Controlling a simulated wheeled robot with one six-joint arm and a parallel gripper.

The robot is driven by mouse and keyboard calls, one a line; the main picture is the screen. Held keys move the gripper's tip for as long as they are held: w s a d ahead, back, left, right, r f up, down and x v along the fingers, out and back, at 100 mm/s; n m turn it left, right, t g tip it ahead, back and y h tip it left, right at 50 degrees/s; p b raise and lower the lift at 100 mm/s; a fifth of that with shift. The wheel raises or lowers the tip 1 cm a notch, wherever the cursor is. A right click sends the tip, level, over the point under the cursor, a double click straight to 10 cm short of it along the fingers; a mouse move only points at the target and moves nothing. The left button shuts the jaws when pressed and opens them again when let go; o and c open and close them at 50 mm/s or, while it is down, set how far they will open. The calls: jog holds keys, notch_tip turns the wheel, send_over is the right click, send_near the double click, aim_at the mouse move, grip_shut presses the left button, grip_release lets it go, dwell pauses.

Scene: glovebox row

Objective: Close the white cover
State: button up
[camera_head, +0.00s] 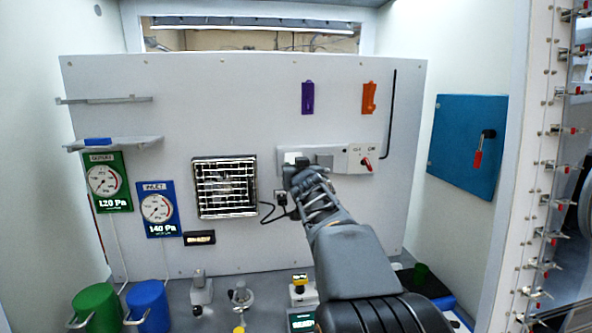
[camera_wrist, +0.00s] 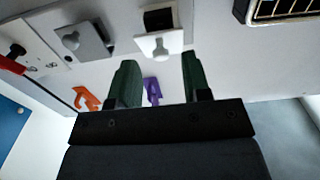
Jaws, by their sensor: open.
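The white cover (camera_head: 293,157) is on the left end of the wall strip, partly hidden behind my gripper in the head view. In the wrist view the white cover (camera_wrist: 160,43) has a round-ended knob and stands open beside a dark square recess (camera_wrist: 158,20). My gripper (camera_head: 297,174) is in front of it. In the wrist view my gripper (camera_wrist: 158,59) has its two green fingers apart, with nothing between them, and the cover lies just beyond the tips. I cannot tell whether they touch it.
A grey cover (camera_wrist: 84,42) with a similar knob is beside it on the strip (camera_head: 340,170). A red-handled switch (camera_head: 366,163) is further right. A barred vent (camera_head: 224,187) is to the left. Purple (camera_head: 307,97) and orange (camera_head: 369,97) hooks are above. A black cable (camera_head: 268,212) hangs near my gripper.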

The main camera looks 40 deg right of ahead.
jog(key=shift+x, duration=0.85)
jog(key=shift+c, duration=0.2)
grip_shut()
